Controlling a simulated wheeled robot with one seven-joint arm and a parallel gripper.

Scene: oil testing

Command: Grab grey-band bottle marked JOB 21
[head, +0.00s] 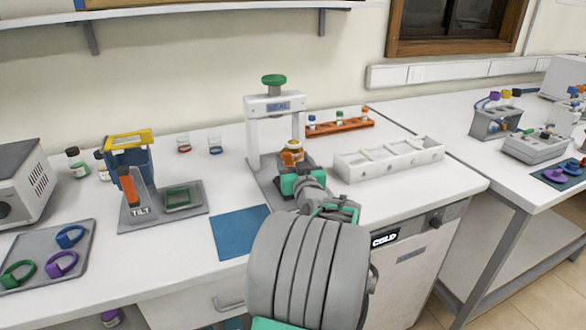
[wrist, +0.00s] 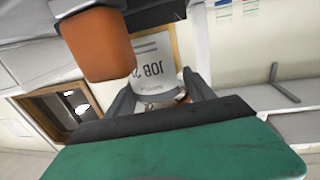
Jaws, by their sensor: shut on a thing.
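A white-labelled bottle (wrist: 150,68) printed JOB 21 sits between the fingers of my gripper in the wrist view. My gripper (wrist: 157,86) is shut on it, one finger on each side. In the head view the bottle (head: 292,152) shows small, white with orange, in the opening of the white press frame (head: 252,130). My gripper (head: 293,168) reaches it there from the front right. The grey band cannot be made out clearly. The bottle's lower part is hidden by my gripper in the head view. Whether it touches the press base cannot be told.
A white compartment tray (head: 390,158) stands right of the press, with an orange rack (head: 340,126) of small bottles behind. A blue mat (head: 240,231) lies front left. A TILT stand (head: 140,215) and a grey tray of rings (head: 40,265) are farther left. An orange block (wrist: 95,43) looms in the wrist view.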

